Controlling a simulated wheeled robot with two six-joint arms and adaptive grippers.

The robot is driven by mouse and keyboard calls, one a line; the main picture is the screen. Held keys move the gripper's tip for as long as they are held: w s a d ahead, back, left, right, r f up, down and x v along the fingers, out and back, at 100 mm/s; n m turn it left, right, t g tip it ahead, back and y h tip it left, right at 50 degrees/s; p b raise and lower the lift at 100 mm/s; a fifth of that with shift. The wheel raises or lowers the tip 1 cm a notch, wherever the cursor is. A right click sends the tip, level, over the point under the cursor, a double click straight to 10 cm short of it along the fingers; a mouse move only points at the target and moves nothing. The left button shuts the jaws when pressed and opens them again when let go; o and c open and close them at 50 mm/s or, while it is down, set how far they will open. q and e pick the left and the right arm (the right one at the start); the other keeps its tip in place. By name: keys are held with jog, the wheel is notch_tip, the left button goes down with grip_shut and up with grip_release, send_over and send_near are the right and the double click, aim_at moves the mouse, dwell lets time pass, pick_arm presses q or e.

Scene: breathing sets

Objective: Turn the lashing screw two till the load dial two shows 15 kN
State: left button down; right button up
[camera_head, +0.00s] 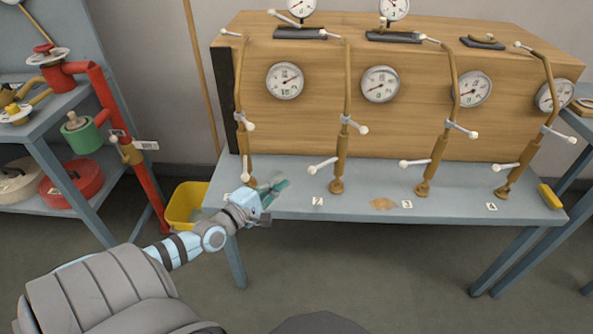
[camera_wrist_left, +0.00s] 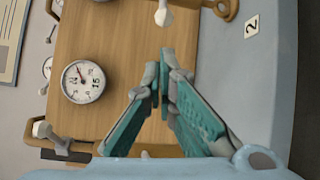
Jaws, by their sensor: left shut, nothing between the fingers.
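Lashing screw two (camera_head: 340,155) is a brass-coloured rod standing upright on the bench by label 2 (camera_head: 317,201), with a white-knobbed handle (camera_head: 323,166) sticking out to the left near its base. In the left wrist view part of its foot (camera_wrist_left: 222,8) and a white knob (camera_wrist_left: 163,16) show at the top edge. Load dial two (camera_head: 380,84), round and white, is on the box front right of this rod; its reading is too small to tell. My left gripper (camera_head: 282,184) is shut and empty, left of the screw and apart from it; its fingertips also show in the wrist view (camera_wrist_left: 166,70). My right gripper is not in view.
Lashing screw one (camera_head: 249,165) stands just left of my gripper, and screws three (camera_head: 432,160) and four (camera_head: 520,170) stand to the right. The wooden box (camera_head: 420,125) closes off the back. A yellow bin (camera_head: 184,205) is left of the bench.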

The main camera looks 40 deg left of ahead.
pick_arm(q)
jog(key=w+b, duration=0.3)
jog(key=w, duration=0.5)
jog(key=shift+w+a+f, duration=0.15)
jog(key=shift+w+f, duration=0.05)
jog(key=shift+f, duration=0.1)
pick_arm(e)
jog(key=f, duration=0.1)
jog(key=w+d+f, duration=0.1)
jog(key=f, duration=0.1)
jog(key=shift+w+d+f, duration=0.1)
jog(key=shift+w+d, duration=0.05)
